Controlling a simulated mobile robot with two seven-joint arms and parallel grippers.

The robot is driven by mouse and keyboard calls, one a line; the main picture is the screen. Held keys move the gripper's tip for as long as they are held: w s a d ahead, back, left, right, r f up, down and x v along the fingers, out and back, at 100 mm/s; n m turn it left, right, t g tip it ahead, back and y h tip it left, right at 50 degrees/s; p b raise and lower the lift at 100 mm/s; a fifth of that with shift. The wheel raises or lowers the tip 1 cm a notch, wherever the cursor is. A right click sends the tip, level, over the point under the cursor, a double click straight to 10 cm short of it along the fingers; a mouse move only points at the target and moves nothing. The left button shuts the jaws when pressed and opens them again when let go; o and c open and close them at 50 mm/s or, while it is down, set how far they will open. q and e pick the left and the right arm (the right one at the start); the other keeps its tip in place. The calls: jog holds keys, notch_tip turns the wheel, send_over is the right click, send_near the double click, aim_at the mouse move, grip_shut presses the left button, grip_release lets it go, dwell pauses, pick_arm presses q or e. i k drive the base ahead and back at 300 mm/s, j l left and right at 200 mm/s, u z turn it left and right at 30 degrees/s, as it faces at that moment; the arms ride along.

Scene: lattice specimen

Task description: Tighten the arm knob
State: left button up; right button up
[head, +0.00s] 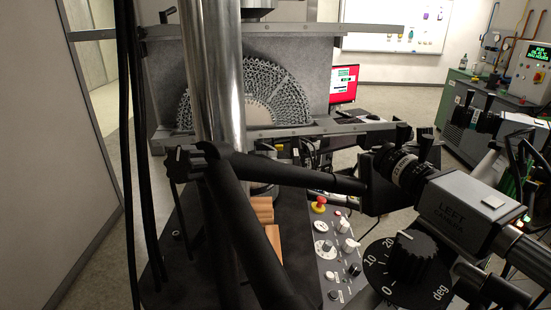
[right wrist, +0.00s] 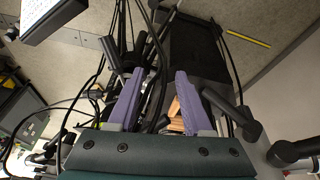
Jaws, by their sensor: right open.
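A black articulated arm (head: 300,176) crosses the head view in front of a shiny metal column. A dark knob (head: 190,158) sits at its elbow joint, left of the column. A larger black fluted knob (head: 414,256) stands on a degree dial, beside a grey camera marked LEFT CAMERA (head: 462,208). I cannot tell for certain which knob is the arm knob. My right gripper (right wrist: 160,98) shows in the right wrist view with two purple fingers apart, and nothing is held between them. Black rods and cables lie beyond the fingers. My left gripper is not in view.
A control panel (head: 330,262) with a red mushroom button (head: 319,205) and several knobs is below the arm. Wooden blocks (head: 263,210) lie beside it. Black cables hang at the left. A lattice specimen (head: 278,92) is behind the column.

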aim_at(184, 164)
jog(key=k+j+z, duration=0.1)
jog(key=j+z, duration=0.2)
jog(key=j, duration=0.15)
jog(key=k+j+z, duration=0.1)
jog(key=j+z, duration=0.25)
jog(key=k+j+z, duration=0.3)
jog(key=j, duration=0.15)
jog(key=k+j+z, duration=0.1)
jog(key=j+z, duration=0.2)
jog(key=i+j+z, duration=0.1)
jog(key=j+z, duration=0.3)
jog(key=j, duration=0.2)
jog(key=j+z, duration=0.35)
jog(key=j, duration=0.2)
jog(key=j+z, duration=0.4)
jog(key=j, duration=0.25)
